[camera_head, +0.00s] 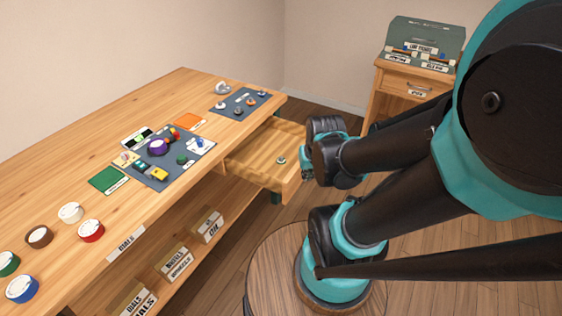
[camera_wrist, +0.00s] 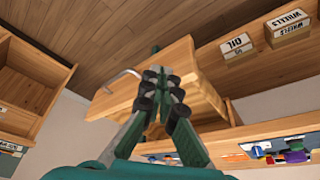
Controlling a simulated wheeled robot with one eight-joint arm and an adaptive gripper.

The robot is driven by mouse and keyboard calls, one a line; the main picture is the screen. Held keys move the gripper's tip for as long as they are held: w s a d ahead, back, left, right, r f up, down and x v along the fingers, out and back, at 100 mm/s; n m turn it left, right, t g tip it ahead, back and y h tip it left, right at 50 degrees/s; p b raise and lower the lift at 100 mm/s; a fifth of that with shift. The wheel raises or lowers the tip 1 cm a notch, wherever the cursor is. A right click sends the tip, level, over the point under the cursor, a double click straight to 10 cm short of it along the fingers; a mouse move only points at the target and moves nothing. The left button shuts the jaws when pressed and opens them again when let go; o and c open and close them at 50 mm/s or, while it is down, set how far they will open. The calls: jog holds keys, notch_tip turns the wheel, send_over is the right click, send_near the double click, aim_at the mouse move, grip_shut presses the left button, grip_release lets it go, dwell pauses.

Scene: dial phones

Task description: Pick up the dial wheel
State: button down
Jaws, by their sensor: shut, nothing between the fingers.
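A small round green and pale piece (camera_head: 281,160), possibly a dial wheel, lies in the open wooden drawer (camera_head: 245,168) under the workbench. Several round dial-like pieces stand on the bench at the left: red (camera_head: 91,230), white (camera_head: 71,213), brown (camera_head: 39,237), blue (camera_head: 22,288) and green. I cannot tell which one is the dial wheel of the task. My gripper (camera_head: 308,173) is beside the right end of the drawer, shut and empty. In the wrist view my gripper (camera_wrist: 157,78) appears in front of the drawer, whose metal handle (camera_wrist: 122,78) shows to its left.
The workbench (camera_head: 55,180) holds a grey mat (camera_head: 150,179) with a purple round thing and small parts, and another mat (camera_head: 222,108) with small knobs. Labelled boxes (camera_head: 175,263) stand on the lower shelf. A small cabinet (camera_head: 396,80) stands at the back right.

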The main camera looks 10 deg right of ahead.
jog(key=c, duration=1.9)
grip_release()
jog(key=shift+w+r, duration=0.15)
jog(key=shift+w, duration=0.1)
jog(key=o, duration=0.5)
jog(key=w+r+n, duration=0.1)
jog(key=w+n, duration=0.2)
jog(key=w, duration=0.1)
jog(key=w+r+n+g, duration=0.1)
jog(key=w+n, duration=0.2)
jog(key=w+a+r+n+g, duration=0.1)
jog(key=w+r+n, duration=0.1)
jog(key=w+n, duration=0.1)
jog(key=shift+w+n, duration=0.3)
jog(key=shift+w, duration=0.5)
jog(key=n+g, duration=0.2)
jog(key=n, duration=0.9)
send_over(281, 157)
jog(key=f, duration=1.2)
jog(key=shift+d, duration=0.3)
jog(key=shift+a+f, duration=0.2)
jog(key=shift+f, duration=2.4)
